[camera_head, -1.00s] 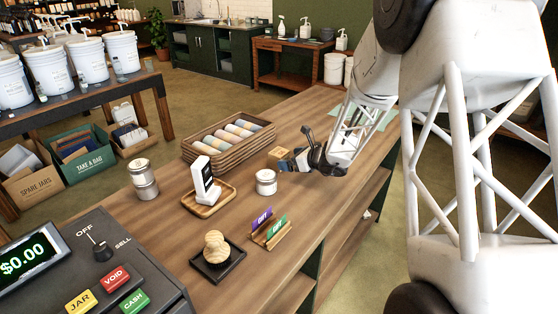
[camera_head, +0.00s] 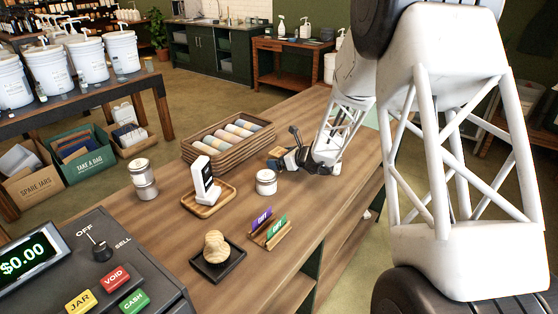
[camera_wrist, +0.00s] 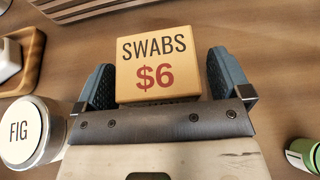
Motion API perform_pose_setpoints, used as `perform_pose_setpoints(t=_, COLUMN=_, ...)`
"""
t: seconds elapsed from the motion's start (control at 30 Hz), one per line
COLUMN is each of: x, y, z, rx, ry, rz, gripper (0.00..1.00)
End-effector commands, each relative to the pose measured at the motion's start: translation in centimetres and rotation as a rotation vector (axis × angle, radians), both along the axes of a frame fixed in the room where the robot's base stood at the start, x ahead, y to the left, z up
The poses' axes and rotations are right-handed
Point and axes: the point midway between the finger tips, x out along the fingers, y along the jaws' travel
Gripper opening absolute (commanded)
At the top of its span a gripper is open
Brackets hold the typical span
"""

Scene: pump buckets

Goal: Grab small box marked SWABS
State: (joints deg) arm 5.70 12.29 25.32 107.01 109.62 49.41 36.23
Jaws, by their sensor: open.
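The small tan box marked SWABS $6 (camera_wrist: 157,62) sits between the two blue fingers of my gripper (camera_wrist: 158,85) in the wrist view. The left finger is close to the box's left side, and a gap shows between the box and the right finger. My gripper is open around the box. In the head view my gripper (camera_head: 290,158) is low over the wooden counter, and a small part of the box (camera_head: 277,152) shows beside its fingers. The lower part of the box is hidden behind the gripper's palm edge in the wrist view.
A jar labelled FIG (camera_wrist: 30,130) stands left of my gripper; it also shows in the head view (camera_head: 266,182). A wicker basket of rolls (camera_head: 228,142) lies behind to the left. A green-and-white object (camera_wrist: 303,154) is at lower right in the wrist view. Bare counter lies around the box.

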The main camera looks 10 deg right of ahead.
Motion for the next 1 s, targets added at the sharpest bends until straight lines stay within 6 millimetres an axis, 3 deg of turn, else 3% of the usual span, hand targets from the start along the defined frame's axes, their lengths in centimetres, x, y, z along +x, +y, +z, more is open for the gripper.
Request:
perform_pose_setpoints(t=0.7, x=0.53, y=0.55, z=-0.30, rx=-0.001, ry=-0.001, rz=0.000, gripper=0.96)
perform_pose_setpoints(t=1.0, x=0.53, y=0.55, z=-0.30, rx=0.000, ry=0.000, rz=0.000, gripper=0.50)
